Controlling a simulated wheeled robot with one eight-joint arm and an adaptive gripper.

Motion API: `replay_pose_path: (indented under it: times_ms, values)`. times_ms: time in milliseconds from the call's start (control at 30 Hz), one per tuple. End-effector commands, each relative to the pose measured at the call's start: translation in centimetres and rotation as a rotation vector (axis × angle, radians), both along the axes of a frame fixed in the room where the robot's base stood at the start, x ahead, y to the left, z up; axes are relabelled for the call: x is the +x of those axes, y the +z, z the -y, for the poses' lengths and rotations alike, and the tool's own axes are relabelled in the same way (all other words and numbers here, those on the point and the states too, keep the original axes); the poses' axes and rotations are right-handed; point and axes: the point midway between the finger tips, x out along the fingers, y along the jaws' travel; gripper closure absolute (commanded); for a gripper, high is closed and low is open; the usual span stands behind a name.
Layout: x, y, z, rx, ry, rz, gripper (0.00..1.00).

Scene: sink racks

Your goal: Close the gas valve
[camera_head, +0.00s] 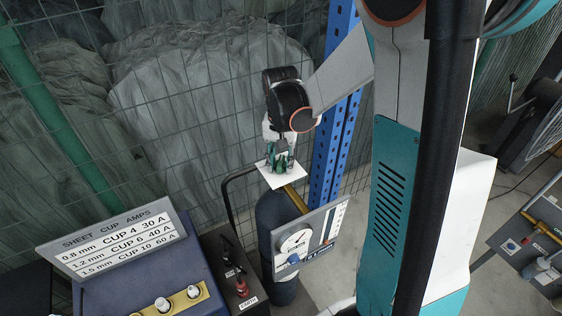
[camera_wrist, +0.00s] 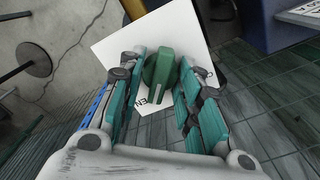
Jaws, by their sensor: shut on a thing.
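The gas valve is a green knob (camera_wrist: 160,68) with a raised grip bar, set on a square white plate (camera_wrist: 122,50) with partly covered black lettering. In the head view the white plate (camera_head: 292,178) sits over the top of a dark gas cylinder (camera_head: 277,222). My gripper (camera_wrist: 162,74) has one teal finger on each side of the knob and is shut on it. In the head view my gripper (camera_head: 280,160) points down onto the plate and mostly hides the knob.
A panel with a round dial (camera_head: 304,242) hangs in front of the cylinder. A blue machine with a "SHEET CUP AMPS" sign (camera_head: 118,240) stands at the left. A wire mesh fence (camera_head: 190,90) and a blue perforated post (camera_head: 335,130) are close behind.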

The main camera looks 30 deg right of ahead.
Motion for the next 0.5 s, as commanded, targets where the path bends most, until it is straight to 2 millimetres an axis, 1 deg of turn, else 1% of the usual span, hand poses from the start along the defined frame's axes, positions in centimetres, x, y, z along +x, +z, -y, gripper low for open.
replay_pose_path:
  times_ms: [500]
  values:
    - [0.02, -0.15, -0.01, 0.0, 0.653, 0.0, 0.97]
